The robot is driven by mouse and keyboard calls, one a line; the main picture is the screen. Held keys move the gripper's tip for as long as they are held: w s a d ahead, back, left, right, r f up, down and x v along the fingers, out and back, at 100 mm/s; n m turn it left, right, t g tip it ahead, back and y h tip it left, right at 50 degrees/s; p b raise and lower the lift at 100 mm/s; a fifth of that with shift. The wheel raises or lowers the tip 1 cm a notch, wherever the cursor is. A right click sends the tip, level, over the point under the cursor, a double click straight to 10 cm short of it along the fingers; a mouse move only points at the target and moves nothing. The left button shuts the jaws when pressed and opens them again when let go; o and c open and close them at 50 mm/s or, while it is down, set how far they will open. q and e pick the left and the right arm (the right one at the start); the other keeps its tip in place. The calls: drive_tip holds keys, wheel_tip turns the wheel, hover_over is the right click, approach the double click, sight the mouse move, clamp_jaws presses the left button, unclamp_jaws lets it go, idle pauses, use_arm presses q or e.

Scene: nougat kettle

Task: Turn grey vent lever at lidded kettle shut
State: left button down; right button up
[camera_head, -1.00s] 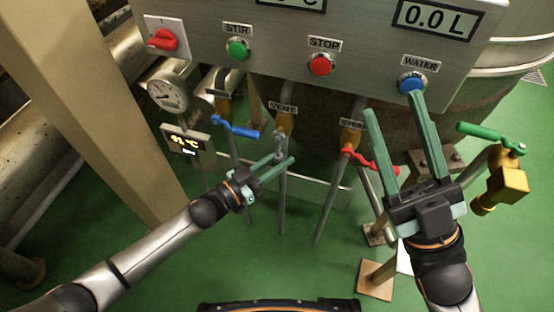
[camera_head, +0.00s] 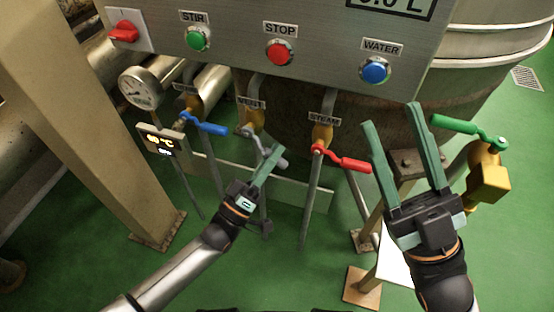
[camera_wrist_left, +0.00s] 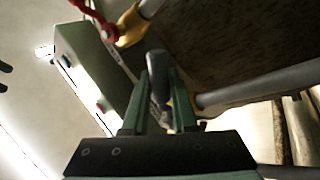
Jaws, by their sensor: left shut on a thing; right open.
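The grey vent lever (camera_head: 270,152) hangs from the yellow valve under the VENT label (camera_head: 250,103). It slants down to the right from its pivot. My left gripper (camera_head: 271,160) is shut on the lever's lower part in the head view. In the left wrist view the grey lever (camera_wrist_left: 157,78) stands between the two green fingers of my left gripper (camera_wrist_left: 160,95). My right gripper (camera_head: 390,120) is open and empty, at the right below the WATER button. The kettle (camera_head: 490,65) is behind the panel, and its lid is out of view.
A blue lever (camera_head: 205,125) is left of the vent lever, and a red lever (camera_head: 343,160) under the STEAM label is right of it. A green lever (camera_head: 468,130) is at the far right. The control panel (camera_head: 320,50) overhangs the valves. Green floor is open below.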

use_arm(q)
drive_tip(key=n+t+y, duration=0.1)
drive_tip(key=n, duration=0.1)
drive_tip(key=r+n+t+y, duration=0.1)
drive_tip(key=n, duration=0.1)
drive_tip(key=d+r+n+t+y, duration=0.1)
drive_tip(key=n, duration=0.1)
drive_tip(key=shift+s, duration=0.2)
drive_tip(key=shift+d+r+n+t+y, duration=0.1)
drive_tip(key=shift+r+n+t+y, duration=0.25)
drive_tip(key=shift+n+y, duration=0.45)
drive_tip(key=shift+a+r+n+t+y, duration=0.1)
drive_tip(key=shift+r+n+t+y, duration=0.35)
drive_tip(key=shift+n, duration=0.7)
drive_tip(key=shift+d+r+n+t+y, duration=0.1)
drive_tip(key=shift+r+n+t+y, duration=0.2)
drive_tip(key=shift+n+y, duration=0.5)
drive_tip(key=shift+n, duration=0.35)
drive_tip(key=c, duration=0.7)
unclamp_jaws()
